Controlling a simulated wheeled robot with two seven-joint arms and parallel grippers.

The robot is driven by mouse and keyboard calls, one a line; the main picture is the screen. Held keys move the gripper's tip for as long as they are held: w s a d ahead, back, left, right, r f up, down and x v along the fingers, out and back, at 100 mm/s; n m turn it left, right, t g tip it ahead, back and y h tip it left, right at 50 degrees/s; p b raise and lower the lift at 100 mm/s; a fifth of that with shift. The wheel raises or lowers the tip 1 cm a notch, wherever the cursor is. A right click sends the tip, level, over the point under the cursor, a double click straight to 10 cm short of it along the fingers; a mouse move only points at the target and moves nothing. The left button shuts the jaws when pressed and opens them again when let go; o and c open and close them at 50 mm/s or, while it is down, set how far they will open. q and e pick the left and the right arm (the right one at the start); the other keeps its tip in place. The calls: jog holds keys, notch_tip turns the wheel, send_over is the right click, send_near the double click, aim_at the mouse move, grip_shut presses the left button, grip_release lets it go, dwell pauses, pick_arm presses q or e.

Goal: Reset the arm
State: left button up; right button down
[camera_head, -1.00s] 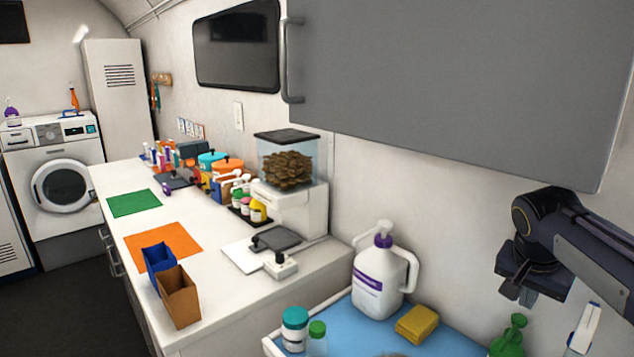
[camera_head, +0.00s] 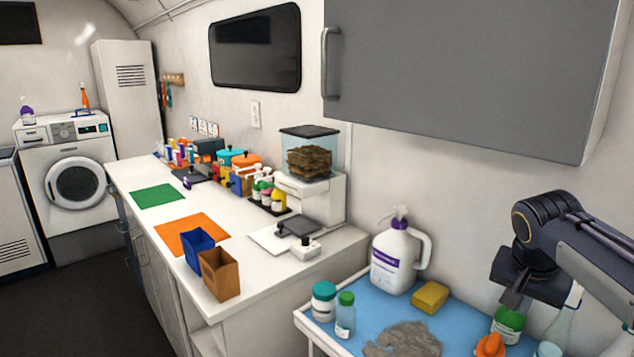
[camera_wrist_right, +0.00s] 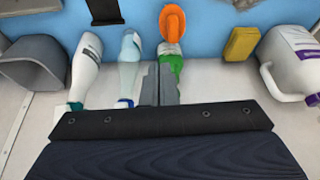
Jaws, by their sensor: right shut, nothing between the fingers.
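My right arm comes in from the right edge of the head view. My right gripper (camera_head: 515,300) hangs with its fingers down above the blue-topped trolley (camera_head: 372,312), in front of a green bottle (camera_head: 509,322). In the right wrist view the two fingers (camera_wrist_right: 160,84) lie side by side, shut and empty. My left gripper is in neither view.
The trolley holds a white jug (camera_head: 394,262), a yellow sponge (camera_head: 430,296), a grey heap (camera_head: 405,340) and small bottles (camera_head: 345,318). A grey cabinet (camera_head: 455,75) hangs above. The counter (camera_head: 180,222) at left carries blue and brown boxes (camera_head: 220,275). Dark floor lies at left.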

jog(key=s+a+f+n+t+y+p, duration=0.1)
jog(key=s+a+f+n+y+p, duration=0.1)
jog(key=s+a, duration=0.6)
jog(key=s+a+f+n+t+y+p, duration=0.1)
jog(key=s+a+f+n+y+p, duration=0.2)
jog(key=s+a, duration=0.6)
jog(key=s+n+y+p, duration=0.2)
jog(key=s, duration=0.2)
jog(key=shift+a+n, duration=0.2)
jog(key=shift+n, duration=0.2)
